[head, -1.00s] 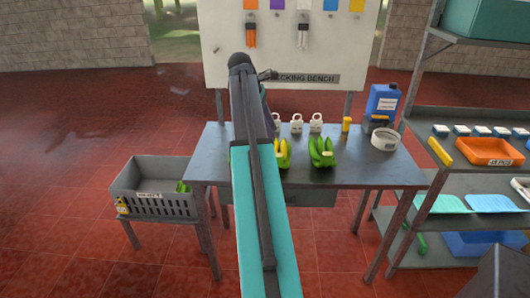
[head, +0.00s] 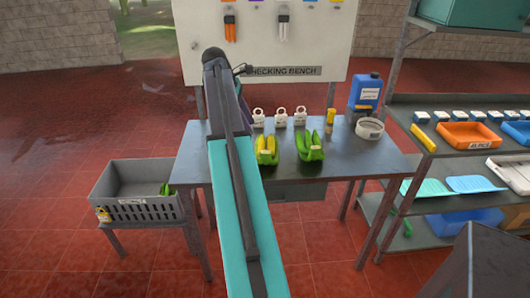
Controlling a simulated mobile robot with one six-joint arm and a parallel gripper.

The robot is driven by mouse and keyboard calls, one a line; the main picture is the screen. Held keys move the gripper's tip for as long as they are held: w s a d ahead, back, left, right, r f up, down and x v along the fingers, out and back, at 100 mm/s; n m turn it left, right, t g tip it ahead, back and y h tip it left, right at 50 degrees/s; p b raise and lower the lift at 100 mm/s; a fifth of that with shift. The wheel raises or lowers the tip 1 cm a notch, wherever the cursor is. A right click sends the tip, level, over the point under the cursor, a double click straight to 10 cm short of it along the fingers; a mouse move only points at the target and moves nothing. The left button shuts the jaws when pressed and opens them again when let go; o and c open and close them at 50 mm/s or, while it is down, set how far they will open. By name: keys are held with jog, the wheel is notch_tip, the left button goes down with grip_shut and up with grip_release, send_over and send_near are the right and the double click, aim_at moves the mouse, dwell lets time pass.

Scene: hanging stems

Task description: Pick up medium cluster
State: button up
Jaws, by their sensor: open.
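Two banana clusters stand on the grey bench (head: 350,170). The left cluster (head: 267,151) is yellow and green and sits just right of my arm. The right cluster (head: 311,147) is mostly green and looks slightly larger. Another green cluster (head: 166,189) shows partly inside the grey crate at the left. I cannot tell which one is the medium cluster. My arm reaches up across the left part of the bench. Its far end is hidden behind the arm link, and I cannot make out the gripper's fingers.
Several white padlock-shaped items (head: 280,118) stand behind the clusters. A blue container (head: 365,92), white round dish (head: 369,128) and yellow item (head: 331,118) are at the bench's right. The grey crate (head: 145,211) stands left. A shelf with an orange tray (head: 467,135) is at right.

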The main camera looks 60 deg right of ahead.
jog(key=p, duration=0.1)
send_near(265, 152)
jog(key=shift+x, duration=1.4)
jog(key=shift+w, duration=0.2)
jog(key=shift+f, duration=0.1)
jog(key=shift+s+d+f+p, duration=0.3)
jog(key=shift+s+f+p, duration=0.2)
jog(key=shift+f+p, duration=0.3)
jog(key=shift+p+x, duration=0.4)
jog(key=shift+x, duration=1.2)
grip_shut()
